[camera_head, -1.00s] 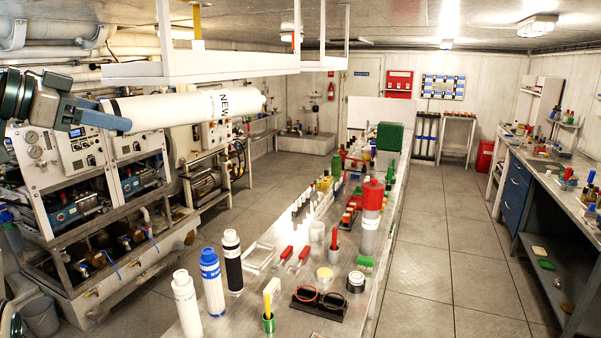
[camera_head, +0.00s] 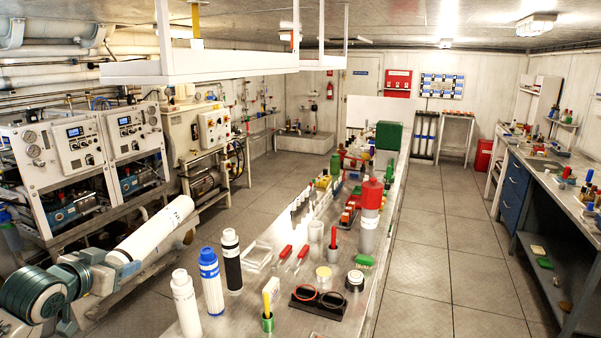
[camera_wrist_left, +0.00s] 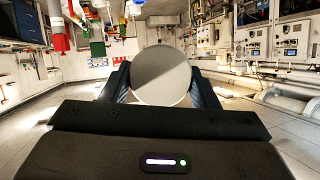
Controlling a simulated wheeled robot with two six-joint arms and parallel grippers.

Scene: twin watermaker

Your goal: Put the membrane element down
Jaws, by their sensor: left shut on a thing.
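The membrane element (camera_head: 155,230) is a long white cylinder with a label near its far end. In the head view it is low at the left, beside the left edge of the bench and in front of the machine frames. It slants, its far end up and to the right. My left gripper (camera_head: 122,262) is shut on its near end. In the left wrist view the element's round end face (camera_wrist_left: 161,76) sits between the two fingers. Whether anything touches its underside cannot be seen. My right gripper is not in view.
A long bench (camera_head: 255,322) runs up the middle. On its near end stand a white bottle (camera_head: 186,303), a blue-capped cylinder (camera_head: 212,283) and a black cylinder (camera_head: 232,262). Twin machine panels (camera_head: 75,145) stand at left. A white overhead shelf (camera_head: 200,68) hangs above. Floor at right is clear.

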